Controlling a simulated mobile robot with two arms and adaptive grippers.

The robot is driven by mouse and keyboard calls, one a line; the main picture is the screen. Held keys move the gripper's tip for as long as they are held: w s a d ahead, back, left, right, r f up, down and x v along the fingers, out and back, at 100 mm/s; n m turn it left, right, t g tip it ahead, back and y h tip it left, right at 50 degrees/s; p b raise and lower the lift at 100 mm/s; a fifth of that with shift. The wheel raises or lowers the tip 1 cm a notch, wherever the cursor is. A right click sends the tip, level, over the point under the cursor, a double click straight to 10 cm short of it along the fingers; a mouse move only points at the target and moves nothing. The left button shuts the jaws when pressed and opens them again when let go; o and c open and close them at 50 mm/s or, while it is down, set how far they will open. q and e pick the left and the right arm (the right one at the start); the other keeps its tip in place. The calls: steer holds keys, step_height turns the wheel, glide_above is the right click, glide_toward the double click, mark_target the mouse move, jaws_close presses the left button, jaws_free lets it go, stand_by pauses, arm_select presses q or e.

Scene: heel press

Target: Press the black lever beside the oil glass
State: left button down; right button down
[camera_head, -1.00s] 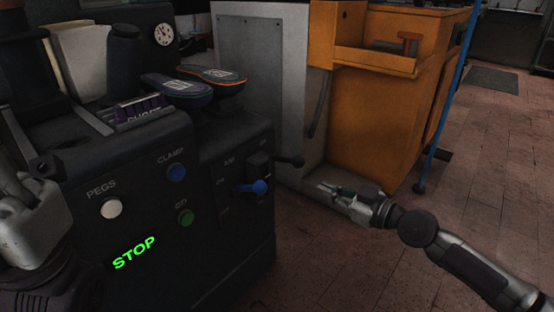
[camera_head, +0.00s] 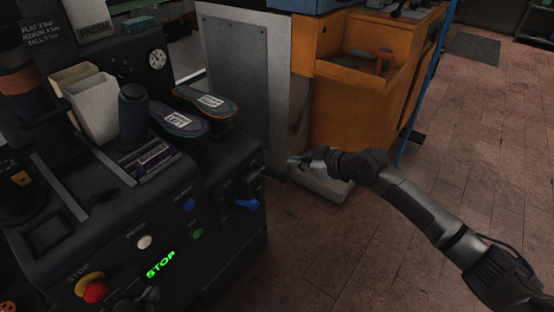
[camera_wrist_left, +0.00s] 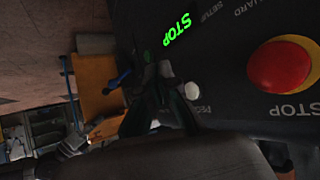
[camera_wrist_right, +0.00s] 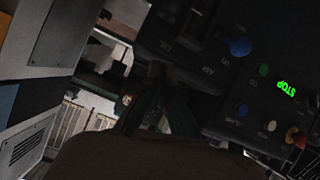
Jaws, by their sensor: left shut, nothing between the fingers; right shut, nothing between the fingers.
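A dark press fills the left of the head view. A black lever (camera_head: 272,172) sticks out from its right side, above a blue-handled lever (camera_head: 247,204); its tip is hard to make out near my right gripper. My right gripper (camera_head: 297,161) is shut and empty, just right of the press; I cannot tell if it touches the lever. In the right wrist view its fingers (camera_wrist_right: 160,95) are together in front of the dark panel, near the blue lever (camera_wrist_right: 238,46). I cannot clearly identify an oil glass.
The panel has a red STOP button (camera_head: 95,290), a white button (camera_head: 144,242), a blue button (camera_head: 189,204) and a green button (camera_head: 196,234). Two insoles (camera_head: 205,101) lie on top. A grey cabinet (camera_head: 240,85) and orange bench (camera_head: 365,110) stand behind.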

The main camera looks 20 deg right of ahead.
mark_target(277, 175)
arm_select(q)
steer(key=shift+s+f, duration=0.15)
arm_select(e)
steer(key=shift+w+a+f, duration=0.1)
